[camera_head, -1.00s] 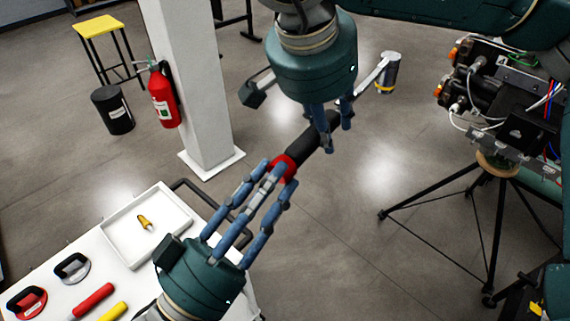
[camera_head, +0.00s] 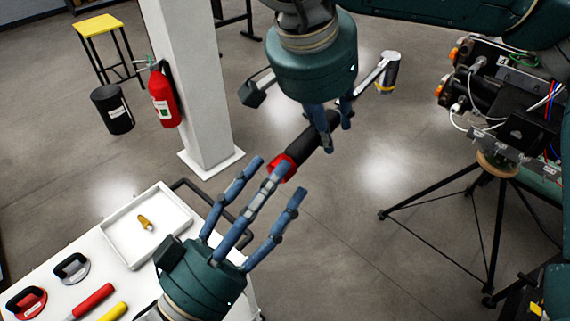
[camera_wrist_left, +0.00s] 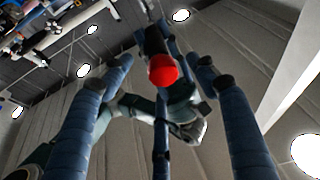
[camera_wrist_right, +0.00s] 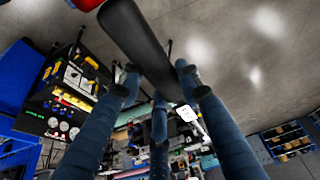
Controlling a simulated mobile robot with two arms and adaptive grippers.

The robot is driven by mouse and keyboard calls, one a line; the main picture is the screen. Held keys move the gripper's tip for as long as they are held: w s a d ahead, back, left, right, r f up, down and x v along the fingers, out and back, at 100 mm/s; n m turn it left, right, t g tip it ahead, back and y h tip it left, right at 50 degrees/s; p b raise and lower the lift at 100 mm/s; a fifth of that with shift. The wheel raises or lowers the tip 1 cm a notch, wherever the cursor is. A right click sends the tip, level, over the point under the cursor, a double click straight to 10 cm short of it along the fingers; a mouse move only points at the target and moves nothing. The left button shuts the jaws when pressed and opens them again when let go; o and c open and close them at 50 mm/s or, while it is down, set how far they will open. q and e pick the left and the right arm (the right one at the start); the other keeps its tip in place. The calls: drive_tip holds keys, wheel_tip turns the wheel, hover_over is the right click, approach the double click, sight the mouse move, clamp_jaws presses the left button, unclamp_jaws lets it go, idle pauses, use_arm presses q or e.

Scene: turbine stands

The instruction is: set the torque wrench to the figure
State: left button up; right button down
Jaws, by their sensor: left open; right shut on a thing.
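The torque wrench (camera_head: 308,144) has a black grip, a red end (camera_head: 282,165) and a silver shaft (camera_head: 372,76) ending in a head at the upper right. My right gripper (camera_head: 330,135) is shut on its black grip and holds it in the air, slanted. The grip also shows in the right wrist view (camera_wrist_right: 135,35). My left gripper (camera_head: 268,180) is open, its fingers spread around the red end. In the left wrist view the red end (camera_wrist_left: 163,70) sits between the fingers, which look apart from it. I cannot read any figure.
A white table (camera_head: 40,272) at lower left bears a white tray (camera_head: 122,252) with a small brass-coloured part, plus red, grey and yellow tools. A turbine unit (camera_head: 500,105) on a black tripod stands at right. A white pillar (camera_head: 195,90) with a fire extinguisher (camera_head: 163,98) stands behind.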

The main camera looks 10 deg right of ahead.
use_arm(q)
drive_tip(key=shift+a+f, duration=0.1)
drive_tip(key=shift+a, duration=0.1)
drive_tip(key=shift+c, duration=0.8)
use_arm(e)
drive_tip(key=shift+d, duration=0.15)
drive_tip(key=shift+a+r, duration=0.1)
drive_tip(key=shift+a, duration=0.1)
use_arm(q)
drive_tip(key=s+a+f+m+g+h, duration=0.2)
drive_tip(key=s+a+m+g, duration=0.15)
drive_tip(key=a+m, duration=0.45)
use_arm(e)
drive_tip(key=shift+a, duration=0.1)
drive_tip(key=shift+d, duration=0.25)
drive_tip(key=shift+a, duration=0.1)
use_arm(q)
drive_tip(key=w+d+r+m, duration=0.1)
drive_tip(key=w+d+r, duration=0.1)
drive_tip(key=d, duration=0.6)
drive_tip(key=shift+w+m, duration=0.3)
drive_tip(key=shift+w, duration=0.6)
drive_tip(key=shift+r, duration=0.1)
